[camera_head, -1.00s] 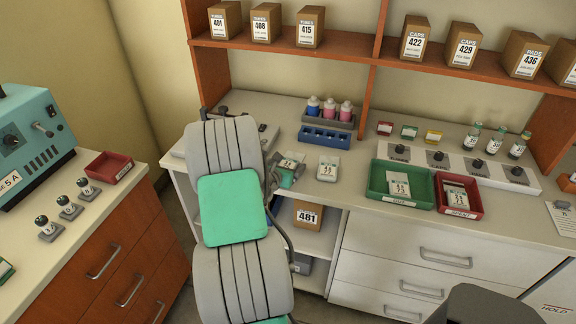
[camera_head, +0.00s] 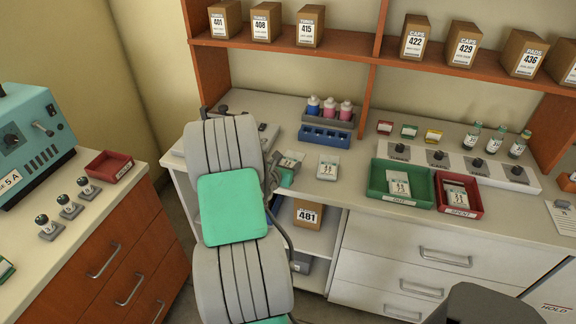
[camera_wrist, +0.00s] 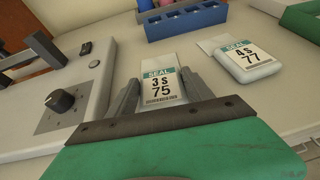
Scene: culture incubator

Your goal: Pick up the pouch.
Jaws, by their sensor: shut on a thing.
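A white pouch (camera_wrist: 160,88) with a teal SEAL band and the label 3 S 75 is between the two grey fingers of my gripper (camera_wrist: 163,75) in the wrist view. The gripper is shut on it. In the head view the same pouch (camera_head: 292,160) shows just beyond my gripper (camera_head: 284,172), partly hidden by it. I cannot tell whether it is clear of the counter. A second pouch, labelled 4 S 77 (camera_wrist: 243,60), lies to the right, apart from the gripper; it also shows in the head view (camera_head: 328,167).
A blue rack (camera_wrist: 187,22) stands behind the pouches. A grey device with a black knob (camera_wrist: 70,100) is at the left. A green tray (camera_head: 376,179) and a red tray (camera_head: 472,209), each with pouches, sit further right. A shelf with boxes (camera_head: 308,28) hangs above.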

